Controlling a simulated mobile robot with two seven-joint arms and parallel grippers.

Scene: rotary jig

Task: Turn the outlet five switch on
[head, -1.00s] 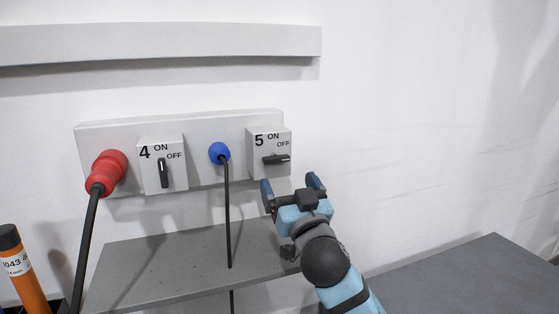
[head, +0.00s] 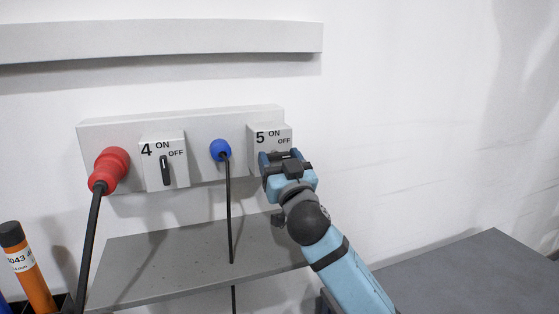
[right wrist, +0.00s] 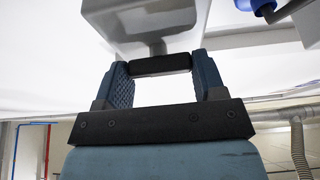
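The outlet five switch box (head: 254,137) is white with "5", ON and OFF on its face, at the right end of the wall panel. Its black handle is hidden behind my right gripper (head: 282,158) in the head view. In the right wrist view the handle (right wrist: 160,65) is a dark bar lying crosswise between the fingertips of my right gripper (right wrist: 160,75). The fingers are wide apart and appear to touch both ends of the bar. The handle looks roughly level, pointing sideways. My left gripper is not in view.
The outlet four switch (head: 165,169) has its handle upright. A red plug (head: 112,168) and a blue plug (head: 220,150) with hanging cables are in the panel. A grey shelf (head: 170,268) lies below. An orange tube (head: 34,283) stands at lower left. Wall to the right is clear.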

